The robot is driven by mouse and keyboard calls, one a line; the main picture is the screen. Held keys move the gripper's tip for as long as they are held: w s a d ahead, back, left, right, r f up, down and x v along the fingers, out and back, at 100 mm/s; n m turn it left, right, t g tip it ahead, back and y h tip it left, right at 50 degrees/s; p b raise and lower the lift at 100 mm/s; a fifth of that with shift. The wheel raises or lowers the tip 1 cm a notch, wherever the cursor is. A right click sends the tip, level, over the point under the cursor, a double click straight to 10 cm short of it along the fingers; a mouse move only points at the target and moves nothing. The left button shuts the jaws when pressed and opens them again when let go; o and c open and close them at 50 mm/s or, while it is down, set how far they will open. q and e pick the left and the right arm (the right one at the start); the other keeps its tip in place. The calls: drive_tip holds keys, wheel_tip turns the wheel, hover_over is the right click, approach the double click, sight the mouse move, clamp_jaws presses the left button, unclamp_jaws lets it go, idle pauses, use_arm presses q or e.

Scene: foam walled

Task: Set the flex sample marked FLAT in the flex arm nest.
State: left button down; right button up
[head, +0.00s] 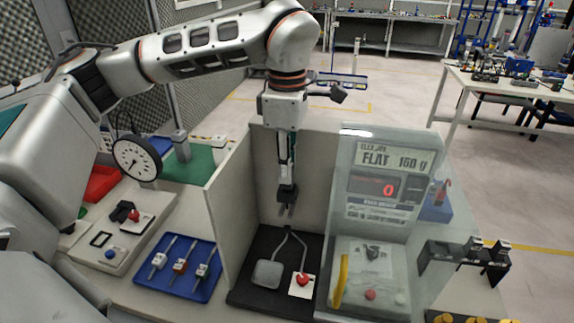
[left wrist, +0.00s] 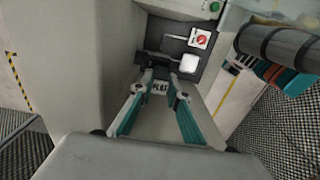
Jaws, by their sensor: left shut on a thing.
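My left gripper (head: 287,208) hangs fingers down in the walled bay, above a black base (head: 250,293). Most of that piece is hidden by the fingers. On the base are two thin bent metal arms (head: 301,243), a grey pad (head: 267,273) and a red button (head: 303,280). The held piece is above the base, apart from it as far as I can tell. I cannot make out the nest itself. My right gripper is not seen.
Pale foam walls (head: 229,215) flank the bay. To the right, a clear panel (head: 345,190) fronts a station with a FLAT 160 g display (head: 385,159). To the left are a blue tray (head: 180,291) with several stemmed pieces, a button panel (head: 125,231) and a dial gauge (head: 137,158).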

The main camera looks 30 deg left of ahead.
use_arm(q)
drive_tip(key=shift+f+b, duration=0.65)
drive_tip(key=shift+f, duration=0.65)
drive_tip(key=c, duration=1.8)
unclamp_jaws()
drive_tip(key=shift+c, duration=0.2)
wheel_tip(320, 180, up, 12)
